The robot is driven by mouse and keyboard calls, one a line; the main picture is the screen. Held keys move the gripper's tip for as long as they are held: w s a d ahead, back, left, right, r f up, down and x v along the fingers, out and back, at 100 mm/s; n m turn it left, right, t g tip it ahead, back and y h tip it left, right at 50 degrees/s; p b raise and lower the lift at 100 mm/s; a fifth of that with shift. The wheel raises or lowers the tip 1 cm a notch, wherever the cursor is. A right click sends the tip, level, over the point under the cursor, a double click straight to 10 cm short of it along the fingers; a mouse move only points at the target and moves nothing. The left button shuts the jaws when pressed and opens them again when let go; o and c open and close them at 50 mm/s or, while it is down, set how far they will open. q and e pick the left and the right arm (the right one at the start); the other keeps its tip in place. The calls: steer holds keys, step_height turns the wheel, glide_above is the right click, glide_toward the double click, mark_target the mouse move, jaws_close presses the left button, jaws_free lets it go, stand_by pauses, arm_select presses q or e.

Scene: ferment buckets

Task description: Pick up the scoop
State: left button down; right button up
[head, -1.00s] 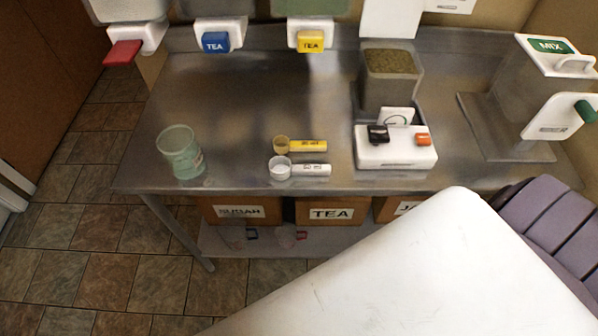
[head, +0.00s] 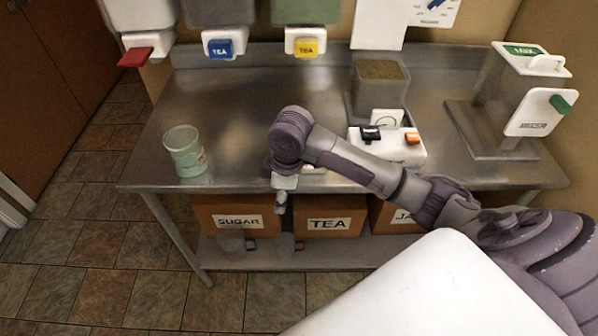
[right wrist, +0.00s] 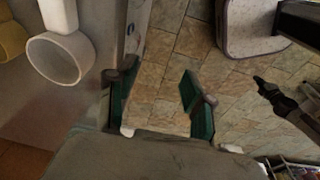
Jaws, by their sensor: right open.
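My right arm reaches in from the right in the head view, and its gripper (head: 282,205) hangs at the table's front edge. In the right wrist view the right gripper (right wrist: 158,100) is open, its green-padded fingers apart with only floor and the table edge between them. A white scoop (right wrist: 60,60) lies on the table left of the fingers, apart from them. A yellow scoop (right wrist: 12,42) is partly in view beyond it. In the head view my arm hides both scoops, except for a bit of white handle (head: 314,170). My left gripper is not in view.
On the steel table (head: 232,110) stand a greenish glass (head: 185,152), a white scale-like device (head: 400,148) and a clear container (head: 381,88). A mixer (head: 515,105) stands at the right. Dispensers with coloured taps hang at the back. Labelled boxes (head: 330,218) sit on the lower shelf.

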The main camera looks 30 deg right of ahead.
steer(key=w+d+r+g+h, duration=0.1)
steer(key=w+d+r, duration=0.4)
steer(key=d+r, duration=0.75)
steer(key=f, duration=0.5)
steer(key=f+p, duration=0.1)
steer(key=f, duration=0.1)
steer(key=shift+a+f, duration=0.35)
steer(key=f, duration=0.2)
steer(key=f+p, duration=0.1)
steer(key=f, duration=0.1)
steer(key=shift+w+a+f, duration=0.1)
steer(key=shift+a+f, duration=0.05)
steer(key=shift+a, duration=0.05)
steer(key=shift+f, duration=0.5)
jaws_close()
